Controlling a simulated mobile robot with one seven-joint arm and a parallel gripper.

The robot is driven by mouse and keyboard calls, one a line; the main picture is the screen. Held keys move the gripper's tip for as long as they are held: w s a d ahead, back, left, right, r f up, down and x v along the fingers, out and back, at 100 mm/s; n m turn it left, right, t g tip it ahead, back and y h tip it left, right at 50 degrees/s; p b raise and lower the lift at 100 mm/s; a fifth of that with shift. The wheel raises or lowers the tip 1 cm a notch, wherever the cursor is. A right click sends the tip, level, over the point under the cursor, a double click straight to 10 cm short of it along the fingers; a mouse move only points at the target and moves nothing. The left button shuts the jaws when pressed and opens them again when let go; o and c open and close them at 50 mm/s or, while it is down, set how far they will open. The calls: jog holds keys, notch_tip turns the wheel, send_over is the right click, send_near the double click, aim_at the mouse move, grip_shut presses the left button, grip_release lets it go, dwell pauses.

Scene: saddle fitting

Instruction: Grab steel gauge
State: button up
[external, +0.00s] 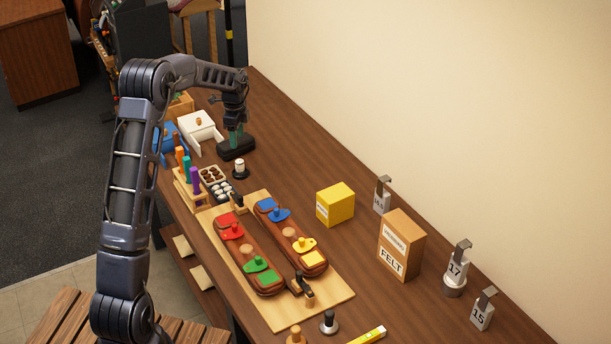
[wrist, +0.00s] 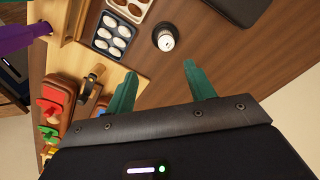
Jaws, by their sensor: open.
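Several grey metal pieces with hooked tops and number labels stand along the right side of the bench in the external view. One is a piece (external: 382,199) behind the yellow box, one is marked 17 (external: 457,270) on a round grey base, and one is marked 15 (external: 482,312). I cannot tell which is the steel gauge. My gripper (external: 236,139) is far from them, at the bench's far end near a black block (external: 237,152). In the wrist view my gripper (wrist: 161,85) has its two green fingers apart with nothing between them.
A wooden board (external: 330,306) with two brown saddle-shaped pieces and coloured knobs fills the bench's middle. A yellow box (external: 335,204) and a FELT box (external: 400,244) stand right of it. A black-and-white cylinder (wrist: 164,37) stands near my gripper. A white drawer box (external: 200,127) is beyond.

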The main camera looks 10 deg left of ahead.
jog(key=shift+w+f, duration=0.3)
jog(key=shift+f, duration=0.25)
jog(key=shift+w+f, duration=0.25)
jog(key=shift+f, duration=0.25)
send_over(239, 161)
jog(key=f, duration=0.5)
jog(key=shift+s+d, duration=0.1)
jog(key=shift+d, duration=0.2)
jog(key=shift+a+f, duration=0.15)
jog(key=shift+f, duration=1.2)
jog(key=shift+a+f, duration=0.1)
jog(key=shift+f, duration=1.2)
grip_shut()
jog(key=shift+r, duration=0.15)
